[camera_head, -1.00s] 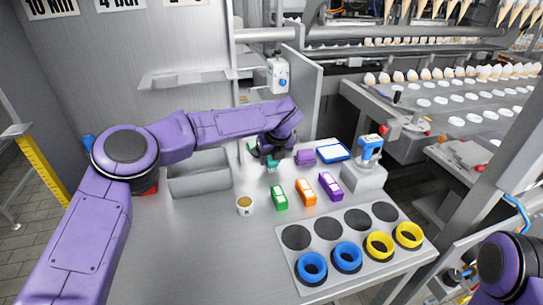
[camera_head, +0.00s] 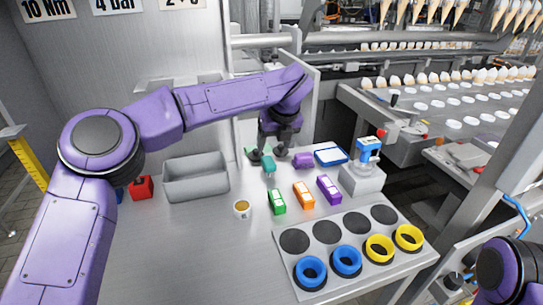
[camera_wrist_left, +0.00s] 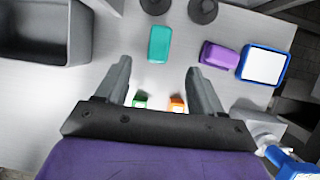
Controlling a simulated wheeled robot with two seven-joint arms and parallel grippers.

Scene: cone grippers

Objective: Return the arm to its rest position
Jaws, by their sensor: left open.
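My left gripper (camera_head: 278,157) is over the back of the steel worktable (camera_head: 195,245), fingers pointing down. In the left wrist view its two fingers (camera_wrist_left: 160,85) are apart with nothing held between them. A teal block (camera_head: 268,166) stands on the table close by the gripper; in the wrist view it (camera_wrist_left: 159,43) lies beyond the fingertips. A purple block (camera_head: 303,161) and a blue-framed tray (camera_head: 331,155) are to the right of it. My left arm reaches in from the left, elbow bent. Of my right arm only a purple joint shows at the lower right; its gripper is out of view.
A grey bin (camera_head: 197,182) stands left of the gripper, with a red object (camera_head: 141,188) beside it. A cup (camera_head: 242,209), green (camera_head: 277,202), orange (camera_head: 303,195) and purple (camera_head: 329,189) cases and a ring plate (camera_head: 289,270) are in front. The left front table is clear.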

